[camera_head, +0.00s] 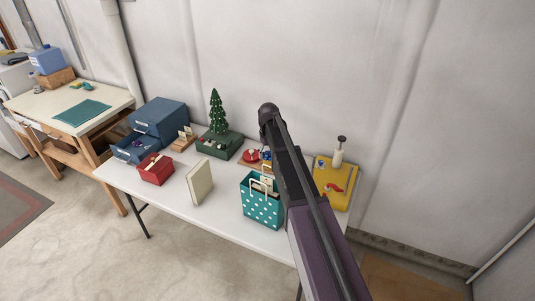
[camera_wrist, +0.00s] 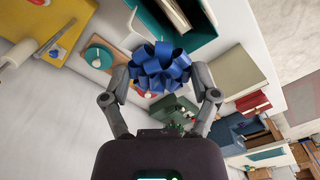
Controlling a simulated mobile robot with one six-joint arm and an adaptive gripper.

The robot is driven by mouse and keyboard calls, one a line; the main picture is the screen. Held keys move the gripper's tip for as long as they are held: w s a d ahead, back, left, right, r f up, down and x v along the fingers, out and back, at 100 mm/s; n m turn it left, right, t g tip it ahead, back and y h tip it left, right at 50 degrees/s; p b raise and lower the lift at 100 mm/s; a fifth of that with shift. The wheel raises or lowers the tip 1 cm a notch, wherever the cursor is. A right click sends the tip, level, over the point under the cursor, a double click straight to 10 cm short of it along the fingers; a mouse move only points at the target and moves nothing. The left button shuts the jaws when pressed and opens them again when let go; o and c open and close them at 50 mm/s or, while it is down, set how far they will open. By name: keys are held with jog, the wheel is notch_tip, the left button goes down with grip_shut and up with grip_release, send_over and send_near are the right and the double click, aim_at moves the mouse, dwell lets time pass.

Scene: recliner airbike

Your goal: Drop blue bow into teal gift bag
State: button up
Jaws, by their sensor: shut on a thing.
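The blue bow (camera_wrist: 160,68) is a looped ribbon rosette between the two fingers of my gripper (camera_wrist: 162,80), which is shut on it in the wrist view. In the head view only a bit of blue (camera_head: 266,155) shows beside my dark arm, and the gripper itself is hidden behind that arm. The teal gift bag (camera_head: 261,210) has white dots and pale handles and stands upright on the white table, partly covered by my arm. In the wrist view the bag (camera_wrist: 205,40) is just above the bow, its opening partly in sight; the bow appears outside it.
A red bow (camera_head: 251,155) lies on a wooden tray behind the bag. A cream box (camera_head: 199,182), a red box (camera_head: 155,169) and a green box with a small tree (camera_head: 218,143) stand left. A yellow board (camera_head: 333,176) lies right. The table (camera_head: 172,204) has bare room at front left.

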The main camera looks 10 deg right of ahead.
jog(key=shift+f+b, duration=1.75)
jog(key=shift+f, duration=0.25)
jog(key=o, duration=0.6)
jog(key=shift+s, duration=0.15)
jog(key=s+f+m+b, duration=0.1)
jog(key=s+f+b, duration=0.1)
jog(key=s, duration=0.7)
jog(key=s+f+b, duration=0.3)
jog(key=s, duration=0.7)
jog(key=s+f+m+b, duration=0.1)
jog(key=s+f+b, duration=0.1)
jog(key=s, duration=0.8)
jog(key=shift+a+f+m, duration=0.2)
jog(key=shift+a+m, duration=0.05)
jog(key=shift+m, duration=0.05)
